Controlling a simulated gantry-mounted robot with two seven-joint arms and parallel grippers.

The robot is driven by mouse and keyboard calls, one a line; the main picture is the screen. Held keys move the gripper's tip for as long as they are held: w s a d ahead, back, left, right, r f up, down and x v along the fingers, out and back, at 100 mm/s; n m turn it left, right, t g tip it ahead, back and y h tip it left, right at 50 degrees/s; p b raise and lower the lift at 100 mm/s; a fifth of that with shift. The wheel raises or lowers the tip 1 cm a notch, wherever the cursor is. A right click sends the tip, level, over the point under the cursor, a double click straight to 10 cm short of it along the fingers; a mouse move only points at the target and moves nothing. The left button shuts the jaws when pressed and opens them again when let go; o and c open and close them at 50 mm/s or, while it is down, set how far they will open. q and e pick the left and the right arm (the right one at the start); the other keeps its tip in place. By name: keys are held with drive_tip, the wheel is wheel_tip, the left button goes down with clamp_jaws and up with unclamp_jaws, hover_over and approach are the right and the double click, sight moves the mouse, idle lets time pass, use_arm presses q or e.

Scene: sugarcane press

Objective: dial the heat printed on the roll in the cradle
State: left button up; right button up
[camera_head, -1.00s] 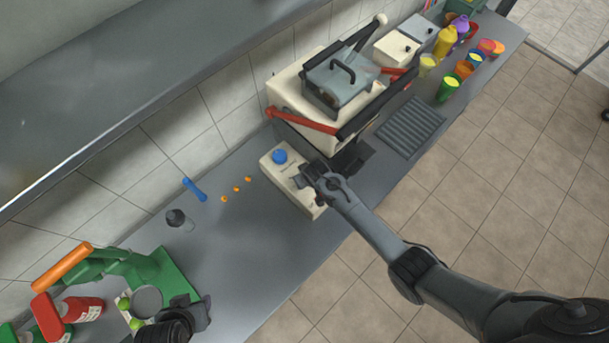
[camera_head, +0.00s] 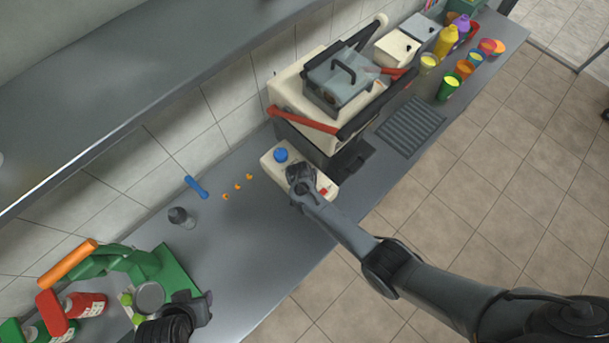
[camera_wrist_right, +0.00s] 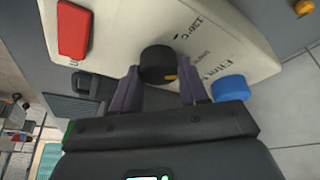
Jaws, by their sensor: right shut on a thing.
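The cream control box (camera_head: 270,163) sits on the counter in front of the sealing machine (camera_head: 300,95). In the right wrist view a black knob (camera_wrist_right: 158,64) with a yellow pointer mark stands on it. My right gripper (camera_head: 298,172) is shut on this knob; its fingers (camera_wrist_right: 160,85) lie on either side of it. "120°C" and partly hidden "Film" lettering are printed on the box. A pale roll end (camera_head: 381,19) shows behind the machine; no print on it is readable. My left gripper (camera_head: 203,308) is by the green press; its jaw opening is unclear.
A blue knob (camera_head: 280,155) and a red button (camera_head: 323,191) are on the box. A blue tool (camera_head: 196,187), a small grey-capped container (camera_head: 181,217) and orange bits (camera_head: 237,186) lie to the left. The green press (camera_head: 170,275) stands front left. Cups (camera_head: 448,87) stand far right.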

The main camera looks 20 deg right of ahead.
idle(0.4)
drive_tip(key=o, duration=0.8)
drive_tip(key=shift+s+r, duration=0.1)
drive_tip(key=shift+r, duration=0.4)
drive_tip(key=shift+p+v, duration=1.25)
drive_tip(key=shift+v, duration=3.6)
drive_tip(key=shift+s, duration=0.1)
